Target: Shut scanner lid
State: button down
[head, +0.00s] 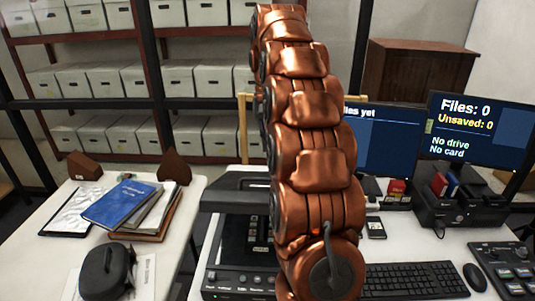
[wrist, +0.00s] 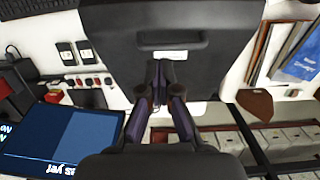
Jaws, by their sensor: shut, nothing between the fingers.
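The black scanner (head: 240,282) lies on the white desk, its front panel toward me and its right part hidden behind my copper arm. Its lid (head: 228,200) shows as a dark grey bar above the scanner bed and appears raised; its exact angle is hard to tell. In the wrist view the lid (wrist: 205,45) is a broad dark panel with rounded corners. My gripper (wrist: 162,68) is shut and empty, with its fingertips over the panel's lower edge. I cannot tell whether they touch it. In the head view my gripper is hidden behind the arm.
Two monitors (head: 480,130), a keyboard (head: 415,280), a mouse (head: 475,277) and a card dock (head: 455,208) stand right of my arm. A left table holds a blue folder (head: 120,204) and a black case (head: 108,272). Shelves of archival boxes (head: 105,82) stand behind.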

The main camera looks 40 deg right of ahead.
jog(key=b, duration=0.4)
send_near(267, 193)
jog(key=shift+f, duration=0.6)
jog(key=shift+s+a+f+p, duration=0.1)
jog(key=shift+f+p, duration=0.45)
jog(key=shift+f, duration=0.95)
jog(key=shift+s+a+f+p, duration=0.15)
jog(key=shift+f+p, duration=0.4)
jog(key=shift+f, duration=0.9)
jog(key=shift+f, duration=0.1)
